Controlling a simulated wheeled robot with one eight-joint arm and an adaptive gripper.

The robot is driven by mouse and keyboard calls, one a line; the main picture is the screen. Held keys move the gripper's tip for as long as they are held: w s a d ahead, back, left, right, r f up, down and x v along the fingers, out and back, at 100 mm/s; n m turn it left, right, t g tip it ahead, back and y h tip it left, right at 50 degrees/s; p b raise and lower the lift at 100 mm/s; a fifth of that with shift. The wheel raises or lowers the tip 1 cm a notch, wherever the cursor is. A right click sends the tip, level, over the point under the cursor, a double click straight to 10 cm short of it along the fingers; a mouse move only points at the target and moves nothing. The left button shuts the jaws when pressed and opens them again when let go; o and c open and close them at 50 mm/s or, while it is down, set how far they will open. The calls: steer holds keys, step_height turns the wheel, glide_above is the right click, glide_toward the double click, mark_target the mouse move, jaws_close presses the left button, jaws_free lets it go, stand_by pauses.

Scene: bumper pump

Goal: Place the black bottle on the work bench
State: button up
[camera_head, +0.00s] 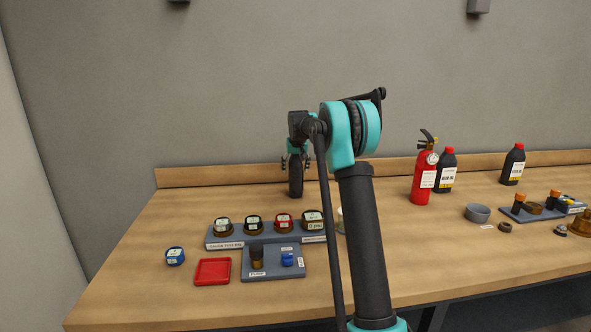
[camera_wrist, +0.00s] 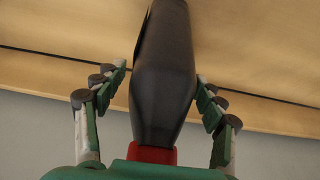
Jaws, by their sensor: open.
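A black bottle (camera_head: 296,181) is upright at the back left of the work bench (camera_head: 140,255), its base appearing to rest on the wood. In the wrist view the bottle (camera_wrist: 163,65) shows its dark body and red cap, with the cap end toward my palm. My gripper (camera_head: 296,163) is above and around the bottle's upper part. In the wrist view the open fingers (camera_wrist: 164,95) are on both sides of the bottle, with visible gaps. My gripper hides the cap in the head view.
Two more black bottles, (camera_head: 446,172) and (camera_head: 513,166), stand at the back right, with a red fire extinguisher (camera_head: 424,175) beside one. Bench around the held-over bottle is clear.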

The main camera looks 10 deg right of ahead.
steer(key=v, duration=1.2)
